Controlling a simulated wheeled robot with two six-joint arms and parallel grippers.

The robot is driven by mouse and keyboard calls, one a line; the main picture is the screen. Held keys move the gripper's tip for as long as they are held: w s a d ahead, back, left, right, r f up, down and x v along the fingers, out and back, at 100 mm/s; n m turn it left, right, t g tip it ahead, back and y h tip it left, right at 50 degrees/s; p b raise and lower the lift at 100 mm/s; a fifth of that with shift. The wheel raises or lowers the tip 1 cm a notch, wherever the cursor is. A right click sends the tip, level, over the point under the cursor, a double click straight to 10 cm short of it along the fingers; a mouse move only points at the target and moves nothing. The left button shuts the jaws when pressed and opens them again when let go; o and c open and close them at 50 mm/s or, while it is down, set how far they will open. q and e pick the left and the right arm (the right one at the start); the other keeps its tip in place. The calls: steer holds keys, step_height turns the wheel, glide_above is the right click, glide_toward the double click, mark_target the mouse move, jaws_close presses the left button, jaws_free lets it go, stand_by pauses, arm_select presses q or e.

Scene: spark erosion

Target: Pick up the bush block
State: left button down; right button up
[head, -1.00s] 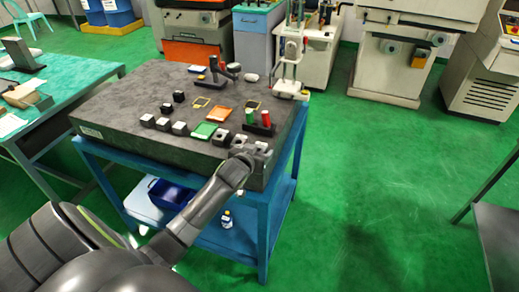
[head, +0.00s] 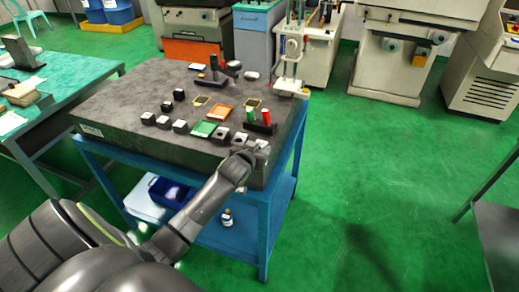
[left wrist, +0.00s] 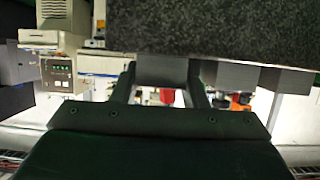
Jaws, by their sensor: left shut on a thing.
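My left gripper (head: 250,153) is at the near right corner of the dark granite plate (head: 110,95). In the left wrist view, its two fingers (left wrist: 162,88) are shut on a grey block (left wrist: 165,70), one finger on each side. The block appears against the plate's surface in that view; I cannot tell whether it touches it. I take this to be the bush block, but no marking shows. In the head view the gripper mostly hides it. My right gripper is in neither view.
Several small blocks (head: 181,126) stand along the plate's near side. A height gauge (head: 291,65) stands at the back right.

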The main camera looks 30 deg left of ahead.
arm_select(q)
step_height(320, 180, up, 10)
steer(key=b, duration=0.1)
steer(key=s+d+r+m+h, duration=0.1)
steer(key=s+d+r, duration=0.4)
steer(key=d+r, duration=0.3)
steer(key=s+d+r+m+h, duration=0.15)
steer(key=s+d+r, duration=0.3)
steer(key=d, duration=0.55)
steer(key=w+a+f+n+y, duration=0.1)
steer(key=w+a+f, duration=0.3)
steer(key=a, duration=0.5)
steer(key=w+a+f+n+y, duration=0.1)
steer(key=w+a+f, duration=0.4)
steer(key=a+f, duration=0.3)
steer(key=shift+w+a+f, duration=0.2)
steer(key=shift+w+a, duration=0.1)
steer(key=shift+a, duration=0.25)
steer(key=shift+n+y, duration=0.25)
